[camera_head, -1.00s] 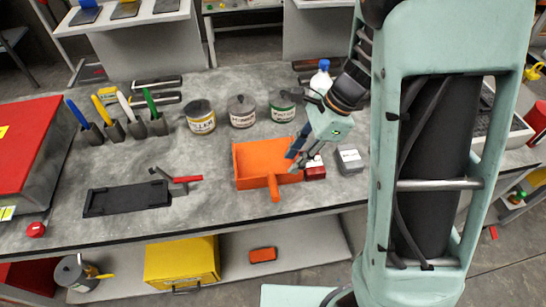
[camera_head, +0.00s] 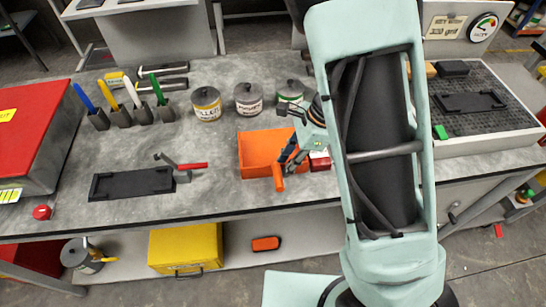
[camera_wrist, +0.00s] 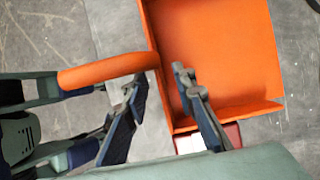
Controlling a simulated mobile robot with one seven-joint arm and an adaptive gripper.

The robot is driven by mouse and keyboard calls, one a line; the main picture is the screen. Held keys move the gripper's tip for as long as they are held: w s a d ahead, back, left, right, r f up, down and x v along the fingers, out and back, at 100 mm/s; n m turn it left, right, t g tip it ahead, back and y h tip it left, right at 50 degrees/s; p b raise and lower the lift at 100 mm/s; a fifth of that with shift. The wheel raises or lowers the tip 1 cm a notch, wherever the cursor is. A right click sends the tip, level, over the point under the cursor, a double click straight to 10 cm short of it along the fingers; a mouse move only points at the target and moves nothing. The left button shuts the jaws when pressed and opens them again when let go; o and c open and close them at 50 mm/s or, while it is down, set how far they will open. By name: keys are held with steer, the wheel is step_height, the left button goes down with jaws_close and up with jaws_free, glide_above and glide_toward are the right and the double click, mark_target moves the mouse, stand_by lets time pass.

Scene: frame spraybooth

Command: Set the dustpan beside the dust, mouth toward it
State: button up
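The orange dustpan (camera_head: 258,150) lies on the grey bench near its front edge, with its handle (camera_head: 279,178) pointing toward the front. It also fills the upper right of the wrist view (camera_wrist: 215,50), with its handle extending left. My gripper (camera_head: 290,158) is over the dustpan's front right part, close to the handle. In the wrist view my gripper (camera_wrist: 163,88) has its two fingers spread with a gap between them. The handle passes near the left finger; I cannot tell whether they touch. I cannot make out any dust on the bench.
A red box (camera_head: 320,161) stands just right of the dustpan. Several lidded cans (camera_head: 207,104) stand behind it. A black tray (camera_head: 125,184) and a red-handled tool (camera_head: 190,166) lie to the left. Bare bench lies between tool and dustpan.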

steer(key=shift+x, duration=0.95)
steer(key=shift+r, duration=0.1)
jaws_close()
steer(key=shift+r, duration=0.1)
